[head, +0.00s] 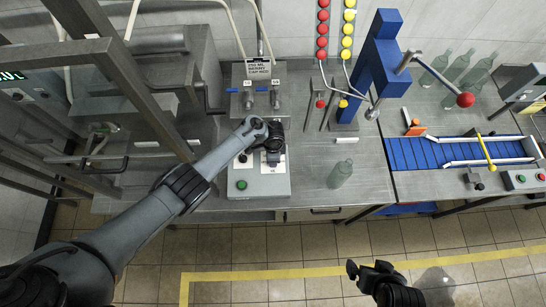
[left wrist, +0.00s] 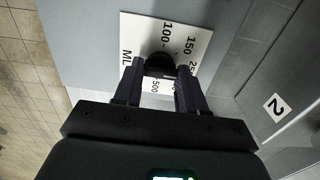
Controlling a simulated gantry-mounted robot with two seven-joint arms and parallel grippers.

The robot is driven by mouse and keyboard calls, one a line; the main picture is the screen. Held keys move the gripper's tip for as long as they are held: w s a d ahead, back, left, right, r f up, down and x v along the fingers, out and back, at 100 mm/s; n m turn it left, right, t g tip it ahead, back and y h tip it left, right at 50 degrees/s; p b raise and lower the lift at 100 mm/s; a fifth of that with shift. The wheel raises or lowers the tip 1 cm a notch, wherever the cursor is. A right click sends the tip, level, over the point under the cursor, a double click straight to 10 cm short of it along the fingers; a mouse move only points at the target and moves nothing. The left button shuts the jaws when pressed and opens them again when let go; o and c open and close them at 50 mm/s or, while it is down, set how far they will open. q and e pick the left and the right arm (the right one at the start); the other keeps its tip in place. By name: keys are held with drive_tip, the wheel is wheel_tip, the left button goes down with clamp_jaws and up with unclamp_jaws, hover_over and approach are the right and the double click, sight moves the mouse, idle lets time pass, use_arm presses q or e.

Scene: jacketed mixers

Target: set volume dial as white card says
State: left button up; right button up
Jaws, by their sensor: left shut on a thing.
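The white card (head: 259,68) stands at the back of the grey dosing unit; its small print seems to read 250 ML, BERRY, TAP K3. The volume dial is a black knob (left wrist: 158,64) on a white scale plate (left wrist: 186,33) marked ML with 100, 150, 25-something partly covered, and 500. My left gripper (left wrist: 155,85) is shut on the knob, one finger on each side. In the head view my left gripper (head: 272,152) covers most of the dial. The knob's pointer is hidden. My right gripper (head: 368,268) hangs apart over the floor, its fingers apart and empty.
A green button (head: 241,185) sits on the unit's front, left of the dial. Two taps (head: 262,98) stand behind the dial. A clear bottle (head: 340,174) stands on the bench to the right. A blue conveyor (head: 415,154) lies farther right.

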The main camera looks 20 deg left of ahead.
use_arm(q)
drive_tip(key=o, duration=1.1)
drive_tip(key=shift+c, duration=0.2)
wheel_tip(320, 180, up, 11)
drive_tip(key=p, duration=0.3)
drive_tip(key=shift+p, duration=0.35)
drive_tip(key=shift+f, duration=0.15)
drive_tip(key=s+n+t, duration=0.2)
drive_tip(key=s+n, duration=0.3)
drive_tip(key=s, duration=0.6)
drive_tip(key=s+a+r+n, duration=0.2)
drive_tip(key=s+r+n, duration=0.1)
drive_tip(key=s+r, duration=0.4)
drive_tip(key=s+a+r+n+t+p, duration=0.1)
drive_tip(key=s+a+r+n, duration=0.2)
drive_tip(key=s+r, duration=0.4)
drive_tip(key=s, duration=0.2)
drive_tip(key=shift+s+t, duration=0.3)
drive_tip(key=shift+s, duration=0.1)
